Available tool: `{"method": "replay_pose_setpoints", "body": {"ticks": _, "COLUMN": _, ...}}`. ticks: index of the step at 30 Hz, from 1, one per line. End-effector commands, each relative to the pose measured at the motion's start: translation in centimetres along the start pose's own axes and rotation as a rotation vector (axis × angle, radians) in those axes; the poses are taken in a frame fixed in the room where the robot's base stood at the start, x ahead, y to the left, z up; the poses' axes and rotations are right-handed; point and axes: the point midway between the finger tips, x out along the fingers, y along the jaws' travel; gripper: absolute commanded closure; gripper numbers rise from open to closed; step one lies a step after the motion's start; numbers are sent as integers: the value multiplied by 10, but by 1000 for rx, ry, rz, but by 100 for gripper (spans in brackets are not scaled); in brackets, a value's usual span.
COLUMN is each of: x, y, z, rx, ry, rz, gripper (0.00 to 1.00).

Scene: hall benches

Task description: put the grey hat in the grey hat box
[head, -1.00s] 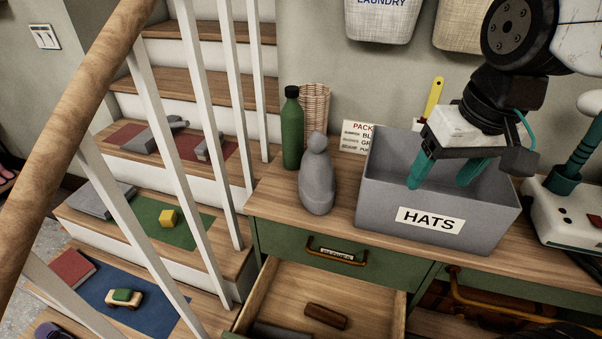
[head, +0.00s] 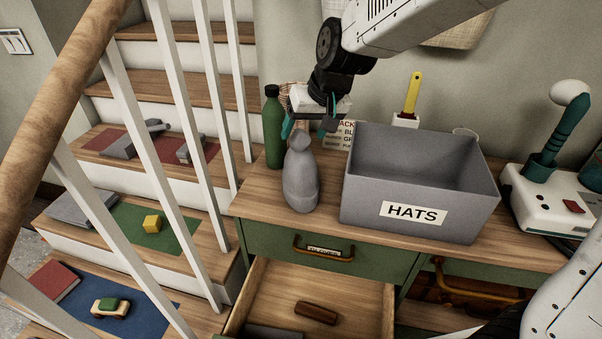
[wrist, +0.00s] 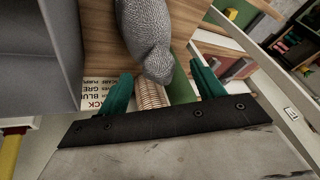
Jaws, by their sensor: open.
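The grey hat (head: 300,188) is a knitted shape with a rounded knob on top, standing upright on the wooden top left of the box. It also shows between and beyond my fingers in the wrist view (wrist: 146,28). The grey hat box (head: 360,202), labelled HATS, is open-topped, and the inside that shows is empty. Its grey wall is at the left of the wrist view (wrist: 40,70). My gripper (head: 308,128) is open and empty, its teal fingers close to the hat's knob. In the wrist view my gripper (wrist: 162,88) shows both fingers apart; I cannot tell whether they touch the hat.
A green bottle (head: 274,130) and a wicker holder stand just behind the hat. A sign card (head: 344,140) and a yellow-handled brush (head: 412,95) are behind the box. A white device (head: 548,200) stands right. The drawer (head: 280,285) below is open. Stair railings (head: 150,140) rise at left.

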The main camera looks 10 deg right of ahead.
Motion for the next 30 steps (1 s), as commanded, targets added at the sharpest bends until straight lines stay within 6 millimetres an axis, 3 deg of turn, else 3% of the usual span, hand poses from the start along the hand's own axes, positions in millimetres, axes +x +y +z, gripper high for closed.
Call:
{"method": "replay_pose_setpoints", "body": {"ticks": 6, "x": 26, "y": 0, "z": 0, "rx": -1, "ry": -2, "rz": 0, "gripper": 33}}
{"method": "replay_pose_setpoints", "body": {"ticks": 13, "x": 28, "y": 0, "z": 0, "rx": -1, "ry": 0, "rz": 0, "gripper": 33}}
{"method": "replay_pose_setpoints", "body": {"ticks": 14, "x": 28, "y": 0, "z": 0, "rx": -1, "ry": 0, "rz": 0, "gripper": 35}}
{"method": "replay_pose_setpoints", "body": {"ticks": 18, "x": 28, "y": 0, "z": 0, "rx": -1, "ry": 0, "rz": 0, "gripper": 74}}
{"method": "replay_pose_setpoints", "body": {"ticks": 21, "x": 28, "y": 0, "z": 0, "rx": -1, "ry": 0, "rz": 0, "gripper": 98}}
{"method": "replay_pose_setpoints", "body": {"ticks": 30, "x": 25, "y": 0, "z": -1, "rx": -1, "ry": 1, "rz": 0, "gripper": 98}}
